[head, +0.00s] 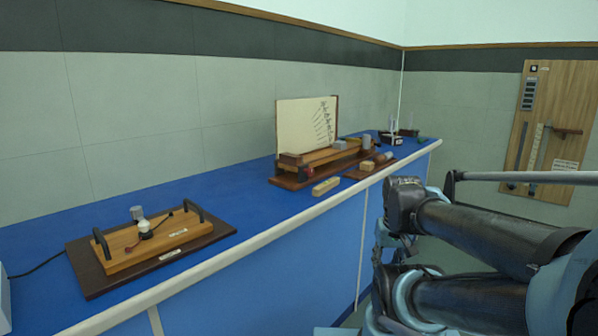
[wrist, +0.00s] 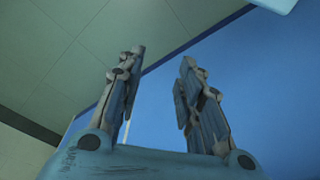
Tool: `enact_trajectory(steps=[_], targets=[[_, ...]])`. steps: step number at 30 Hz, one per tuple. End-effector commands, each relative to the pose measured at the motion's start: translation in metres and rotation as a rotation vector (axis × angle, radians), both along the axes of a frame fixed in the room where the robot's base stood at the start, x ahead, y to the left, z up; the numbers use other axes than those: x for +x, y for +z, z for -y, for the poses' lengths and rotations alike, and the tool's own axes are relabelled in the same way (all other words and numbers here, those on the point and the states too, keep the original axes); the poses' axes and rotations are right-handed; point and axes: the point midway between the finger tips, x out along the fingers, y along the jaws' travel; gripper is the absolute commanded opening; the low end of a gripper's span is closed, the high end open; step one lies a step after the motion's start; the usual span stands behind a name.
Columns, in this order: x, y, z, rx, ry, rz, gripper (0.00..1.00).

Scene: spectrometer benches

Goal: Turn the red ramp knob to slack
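A wooden ramp apparatus (head: 318,158) stands on the blue bench, in front of an upright cream board with dark marks. A small red part (head: 308,171) shows on its near side and may be the red ramp knob; it is too small to read its setting. My gripper (wrist: 163,57) is open and empty in the wrist view, its two fingers apart. Only the blue bench side and wall show beyond it, with no knob there. In the head view my arm is at the right, apart from the ramp, and I cannot make out the fingers.
The blue bench (head: 180,200) has a pale front edge. A wooden board with two black handles (head: 150,240) lies at the near left. A loose wooden block (head: 326,186) lies before the ramp. Small apparatus stands farther right. A tool panel (head: 550,125) hangs on the right wall.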

Motion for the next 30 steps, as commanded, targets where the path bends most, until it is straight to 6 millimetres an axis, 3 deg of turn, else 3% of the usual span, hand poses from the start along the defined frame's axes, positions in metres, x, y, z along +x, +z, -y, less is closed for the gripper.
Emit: enact_trajectory(steps=[7,9,11,14,20,30], targets=[[0.000,0.000,0.000,0.000,0.000,0.000,0.33],[0.000,0.000,0.000,0.000,0.001,0.000,0.47],[-0.007,0.008,-0.001,-0.001,0.006,0.010,0.47],[0.001,0.022,-0.003,-0.002,0.029,0.006,0.47],[0.041,0.082,-0.015,-0.012,0.134,-0.019,0.47],[0.129,0.192,-0.055,-0.034,0.363,-0.065,0.47]])
